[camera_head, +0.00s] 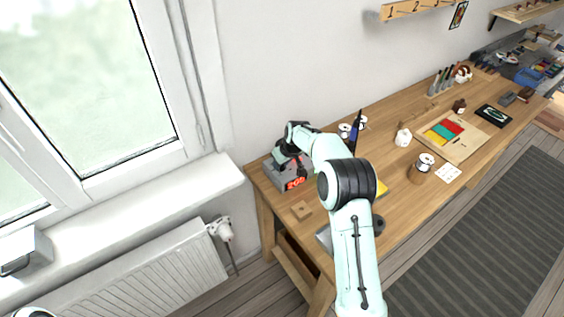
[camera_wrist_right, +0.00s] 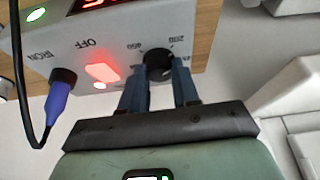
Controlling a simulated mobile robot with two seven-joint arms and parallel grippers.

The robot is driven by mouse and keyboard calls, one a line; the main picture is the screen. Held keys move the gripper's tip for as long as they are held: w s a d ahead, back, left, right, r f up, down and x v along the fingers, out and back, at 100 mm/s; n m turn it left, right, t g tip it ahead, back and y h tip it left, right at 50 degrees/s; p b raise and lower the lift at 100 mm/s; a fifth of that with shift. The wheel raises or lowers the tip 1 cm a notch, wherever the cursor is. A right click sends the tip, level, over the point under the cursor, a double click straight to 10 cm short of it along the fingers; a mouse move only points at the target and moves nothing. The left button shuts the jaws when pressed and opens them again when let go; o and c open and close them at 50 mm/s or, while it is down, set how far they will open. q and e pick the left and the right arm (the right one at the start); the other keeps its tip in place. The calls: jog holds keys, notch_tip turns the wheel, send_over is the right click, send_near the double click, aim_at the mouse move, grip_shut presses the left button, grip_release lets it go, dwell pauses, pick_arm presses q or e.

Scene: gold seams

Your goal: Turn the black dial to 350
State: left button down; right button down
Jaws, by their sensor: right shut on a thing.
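A grey soldering station (camera_head: 290,178) stands at the left end of the wooden desk, with red lit digits on its front that look like 200 or 260. In the right wrist view the station (camera_wrist_right: 112,50) appears upside down, with its black dial (camera_wrist_right: 158,62) beside a lit red switch (camera_wrist_right: 102,72). My right gripper (camera_wrist_right: 159,78) is shut on the dial, one blue-grey finger on each side. In the head view my right gripper (camera_head: 287,157) is at the station, and my arm hides part of it. The dial's pointer is not clear. My left gripper is not in view.
A blue plug with a black cable (camera_wrist_right: 60,92) sits in the station's front, near the dial. A small wooden block (camera_head: 301,210) lies before the station. The window wall is close at left.

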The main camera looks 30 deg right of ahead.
jog(key=m+h, duration=0.1)
jog(key=m, duration=0.1)
jog(key=m+h, duration=0.1)
jog(key=m, duration=0.2)
jog(key=shift+w+a+r, duration=0.1)
jog(key=shift+a, duration=0.1)
jog(key=m+h, duration=0.1)
jog(key=m, duration=0.2)
jog(key=m+g, duration=0.1)
jog(key=m, duration=0.1)
jog(key=shift+w+a+m+h, duration=0.1)
jog(key=shift+m+h, duration=0.3)
jog(key=m+g, duration=0.1)
jog(key=m, duration=0.1)
jog(key=m+g+h, duration=0.1)
jog(key=m, duration=0.2)
jog(key=shift+w, duration=0.15)
jog(key=m+g, duration=0.2)
jog(key=m, duration=0.3)
jog(key=shift+w, duration=0.1)
jog(key=shift+m, duration=0.4)
jog(key=c, duration=0.8)
grip_release()
